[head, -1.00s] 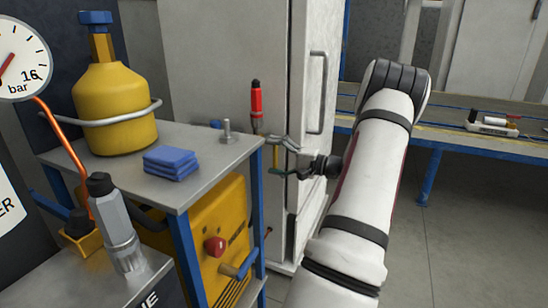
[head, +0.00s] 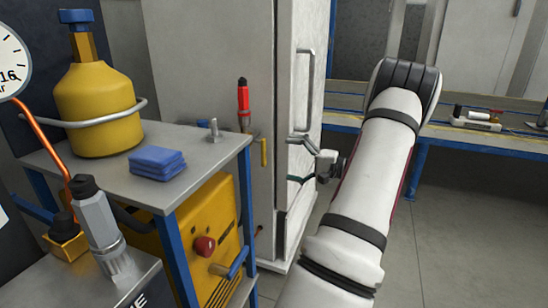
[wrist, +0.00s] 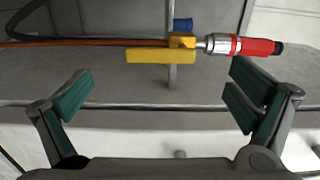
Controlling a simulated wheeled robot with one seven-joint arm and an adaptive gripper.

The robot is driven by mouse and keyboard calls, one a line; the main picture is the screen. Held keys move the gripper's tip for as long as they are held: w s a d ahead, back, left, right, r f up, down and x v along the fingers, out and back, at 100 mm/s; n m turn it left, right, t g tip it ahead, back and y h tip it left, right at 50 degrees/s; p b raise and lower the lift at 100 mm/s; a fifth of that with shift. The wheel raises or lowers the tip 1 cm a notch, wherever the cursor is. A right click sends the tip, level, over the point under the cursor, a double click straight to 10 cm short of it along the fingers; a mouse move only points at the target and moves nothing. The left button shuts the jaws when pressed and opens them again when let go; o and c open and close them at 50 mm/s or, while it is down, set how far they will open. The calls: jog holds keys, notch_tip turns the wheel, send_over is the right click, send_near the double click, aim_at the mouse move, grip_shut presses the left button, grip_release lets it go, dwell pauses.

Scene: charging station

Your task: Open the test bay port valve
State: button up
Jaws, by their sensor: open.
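The port valve has a yellow lever (wrist: 161,56) and a yellow body (wrist: 183,40) in the wrist view. The lever lies roughly parallel to an orange line (wrist: 100,42) there. In the head view the lever (head: 264,152) points up and down beside the cabinet's door edge. A metal and red coupling (wrist: 240,45) is joined to the valve's right side in the wrist view; its red part (head: 243,97) stands upright in the head view. My gripper (wrist: 160,92) is open and empty, its fingers apart and short of the lever. In the head view my gripper (head: 300,160) is right of the lever.
A tall grey cabinet (head: 205,60) with a vertical bar handle (head: 304,90) stands behind. At left, a cart (head: 190,160) holds a yellow bottle (head: 95,108) and folded blue cloths (head: 157,163). A blue-framed bench (head: 480,137) stands at right. Floor between is clear.

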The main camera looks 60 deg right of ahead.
jog(key=shift+s+d, duration=0.1)
jog(key=shift+s, duration=1.35)
jog(key=shift+s, duration=0.1)
